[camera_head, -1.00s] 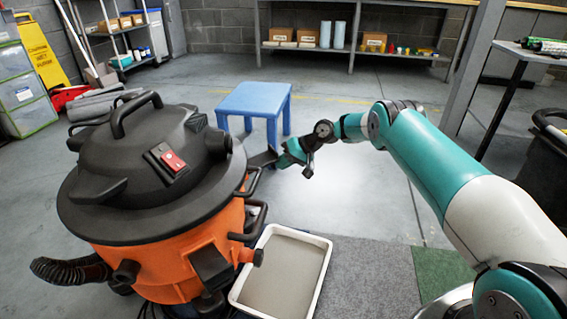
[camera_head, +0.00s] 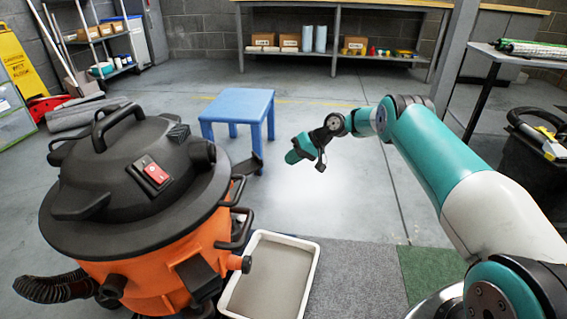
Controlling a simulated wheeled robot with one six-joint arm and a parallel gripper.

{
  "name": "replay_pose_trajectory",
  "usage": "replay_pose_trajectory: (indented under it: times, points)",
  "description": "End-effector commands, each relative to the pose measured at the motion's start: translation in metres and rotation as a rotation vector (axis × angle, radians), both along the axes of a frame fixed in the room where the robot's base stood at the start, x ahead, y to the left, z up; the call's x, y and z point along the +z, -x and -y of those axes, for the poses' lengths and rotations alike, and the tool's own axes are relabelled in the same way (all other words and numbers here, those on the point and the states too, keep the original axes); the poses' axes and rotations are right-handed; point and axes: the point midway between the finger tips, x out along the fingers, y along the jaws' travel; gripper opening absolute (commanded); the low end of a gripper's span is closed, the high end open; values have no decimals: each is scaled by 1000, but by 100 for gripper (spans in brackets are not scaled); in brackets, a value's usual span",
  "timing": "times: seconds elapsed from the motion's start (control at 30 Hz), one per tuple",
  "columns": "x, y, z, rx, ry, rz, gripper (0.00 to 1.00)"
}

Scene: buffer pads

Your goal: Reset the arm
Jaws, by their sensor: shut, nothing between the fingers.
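My teal and white arm (camera_head: 440,150) reaches in from the right edge, bent at a dark elbow. My gripper (camera_head: 296,153) is at its far end, in the open space right of the vacuum and in front of the blue stool. It is shut and empty. The fingers are small and hard to make out. It appears clear of the things around it.
An orange and black vacuum (camera_head: 140,200) fills the left. A white-rimmed tray (camera_head: 314,262) is on the floor beside it. A blue stool (camera_head: 238,103) stands behind. A dark bin (camera_head: 535,165) is at right. The middle floor is clear.

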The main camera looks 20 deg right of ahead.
Motion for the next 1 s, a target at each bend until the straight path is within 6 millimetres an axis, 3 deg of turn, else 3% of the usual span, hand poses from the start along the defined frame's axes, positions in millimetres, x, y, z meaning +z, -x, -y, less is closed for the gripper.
replay_pose_trajectory:
  times: [0.2,0.67,0.77,0.87,1.0]
  points:
    - [4,2,9,0,0,-1,0]
    - [8,2,7,3,2,-1,0]
    - [29,2,-4,20,17,0,0]
    - [73,7,-28,55,49,0,0]
    - [150,36,-75,125,116,-6,0]
